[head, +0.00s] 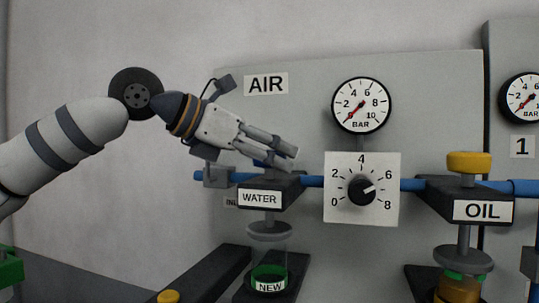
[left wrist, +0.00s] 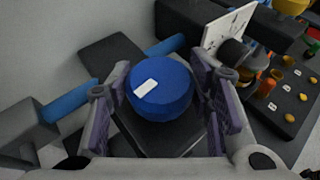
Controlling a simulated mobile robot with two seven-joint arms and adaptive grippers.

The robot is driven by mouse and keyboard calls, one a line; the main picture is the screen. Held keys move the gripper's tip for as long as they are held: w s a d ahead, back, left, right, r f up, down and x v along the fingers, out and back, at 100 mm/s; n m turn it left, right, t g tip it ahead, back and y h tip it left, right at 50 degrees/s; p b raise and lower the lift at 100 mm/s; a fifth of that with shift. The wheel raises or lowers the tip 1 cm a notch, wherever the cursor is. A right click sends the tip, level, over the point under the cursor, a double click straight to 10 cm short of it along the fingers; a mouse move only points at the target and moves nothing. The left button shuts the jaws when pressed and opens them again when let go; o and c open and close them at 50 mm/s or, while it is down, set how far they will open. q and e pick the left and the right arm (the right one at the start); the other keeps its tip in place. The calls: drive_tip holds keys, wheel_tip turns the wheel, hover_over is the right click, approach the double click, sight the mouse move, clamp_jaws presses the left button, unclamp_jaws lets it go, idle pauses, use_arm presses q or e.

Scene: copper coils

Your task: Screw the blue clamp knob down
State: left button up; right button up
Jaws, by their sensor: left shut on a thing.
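The blue clamp knob (left wrist: 163,100) sits between the fingers of my left gripper (left wrist: 163,112) in the left wrist view; it is round with a white mark on top. In the head view my left gripper (head: 272,158) reaches in from the left and is shut on the knob, which is mostly hidden behind the fingers. The knob tops the dark clamp block labelled WATER (head: 260,198). Below it a grey disc (head: 269,230) hangs over a clear container with a green ring and a NEW label (head: 270,286). My right gripper is not in view.
A blue pipe (head: 312,181) runs across the grey panel behind. A dial plate (head: 340,208) stands right of the WATER clamp, below a pressure gauge (head: 361,105). Farther right is the OIL clamp (head: 482,210) with a yellow knob (head: 469,162). Wall space at left is free.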

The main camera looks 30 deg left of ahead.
use_arm(q)
drive_tip(key=m+g+h, duration=0.2)
drive_tip(key=m+h, duration=0.1)
drive_tip(key=shift+w+m+g+h, duration=0.15)
drive_tip(key=shift+m+g+h, duration=0.15)
drive_tip(key=shift+f+m+g+h+b, duration=0.1)
drive_tip(key=shift+m+g+h+b, duration=0.45)
drive_tip(key=shift+m+g+h, duration=0.85)
drive_tip(key=shift+m+g, duration=0.5)
drive_tip(key=shift+m, duration=0.2)
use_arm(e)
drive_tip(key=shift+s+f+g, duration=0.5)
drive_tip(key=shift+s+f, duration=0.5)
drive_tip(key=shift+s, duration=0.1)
use_arm(q)
drive_tip(key=shift+m+g+b, duration=0.3)
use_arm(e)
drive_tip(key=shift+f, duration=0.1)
use_arm(q)
drive_tip(key=o, duration=1.2)
